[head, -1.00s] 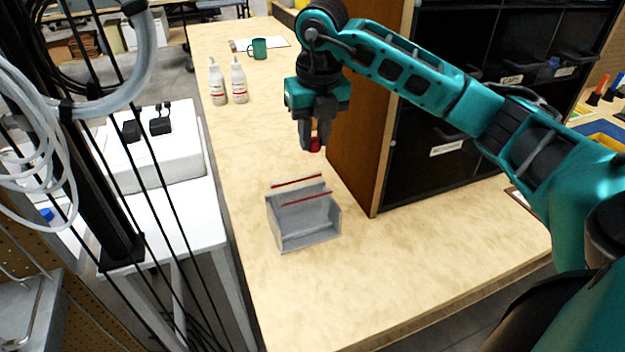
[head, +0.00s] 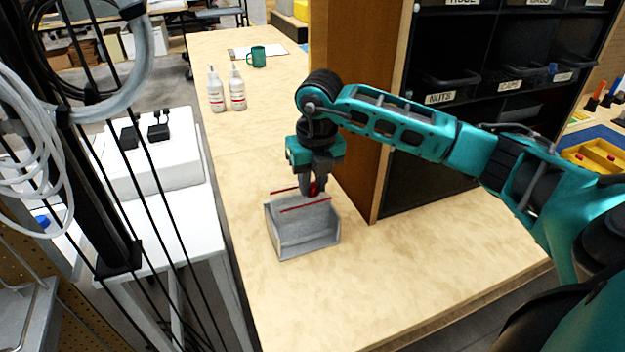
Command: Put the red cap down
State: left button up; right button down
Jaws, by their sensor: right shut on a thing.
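The red cap (head: 314,189) is held between the fingers of my right gripper (head: 312,188). The cap is small and partly hidden by the fingers. The gripper points down just behind the grey bin (head: 306,236), close to its rear edge. I cannot tell whether the cap touches the table or the bin. My left gripper is not in view.
A dark cabinet with a brown side panel (head: 367,150) and labelled bins stands right of the gripper. Two white bottles (head: 237,90) and a green mug (head: 256,57) stand at the far end of the table (head: 420,265). The table's front part is clear.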

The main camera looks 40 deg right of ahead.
jog(key=shift+f+b, duration=0.4)
jog(key=shift+f, duration=0.2)
jog(key=c, duration=1.2)
grip_release()
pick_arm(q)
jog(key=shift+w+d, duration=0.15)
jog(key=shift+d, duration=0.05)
pick_arm(e)
jog(key=shift+r, duration=0.15)
jog(key=shift+r+p, duration=0.35)
jog(key=shift+p, duration=0.05)
pick_arm(q)
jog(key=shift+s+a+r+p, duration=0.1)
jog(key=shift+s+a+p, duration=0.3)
jog(key=shift+p, duration=0.2)
pick_arm(e)
notch_tip(320, 180, up, 12)
jog(key=s, duration=0.1)
jog(key=shift+s+a, duration=0.2)
jog(key=shift+s, duration=0.15)
